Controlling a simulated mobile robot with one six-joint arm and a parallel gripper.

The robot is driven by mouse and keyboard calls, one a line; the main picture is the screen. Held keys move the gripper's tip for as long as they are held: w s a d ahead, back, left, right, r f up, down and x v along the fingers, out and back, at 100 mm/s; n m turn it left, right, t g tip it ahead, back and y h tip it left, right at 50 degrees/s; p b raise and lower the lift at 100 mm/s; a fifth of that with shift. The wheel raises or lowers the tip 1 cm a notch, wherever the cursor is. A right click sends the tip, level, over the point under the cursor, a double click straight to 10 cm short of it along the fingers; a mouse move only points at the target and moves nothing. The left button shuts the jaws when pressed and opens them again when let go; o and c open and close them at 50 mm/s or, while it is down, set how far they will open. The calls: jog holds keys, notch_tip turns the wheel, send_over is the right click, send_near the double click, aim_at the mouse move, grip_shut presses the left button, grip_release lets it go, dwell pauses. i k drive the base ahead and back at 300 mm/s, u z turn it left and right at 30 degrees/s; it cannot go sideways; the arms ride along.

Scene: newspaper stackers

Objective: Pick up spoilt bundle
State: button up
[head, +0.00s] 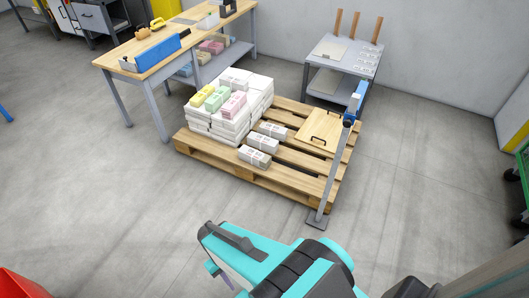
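Wrapped paper bundles lie on a wooden pallet (225,167). A white stack (205,127) fills its left part, with a yellow bundle (202,95), a green bundle (217,99) and a pink bundle (234,104) on top. A few greyish-white bundles lie on the slats, such as the front one (254,156) and one further back (272,130). I cannot tell which bundle is spoilt. My turquoise arm reaches in from the bottom edge. My gripper (216,272) seems partly in view under the arm, apart from the pallet; its fingers are too hidden to read.
A post with a blue head (353,103) stands at the pallet's front right corner. A board with handles (318,131) lies on the pallet's right. A workbench (165,62) stands behind left, a grey trolley (341,58) behind right. The floor before the pallet is clear.

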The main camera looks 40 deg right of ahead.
aim_at(260, 160)
jog(key=z, duration=0.15)
jog(key=i, duration=1.35)
jog(key=u, duration=0.25)
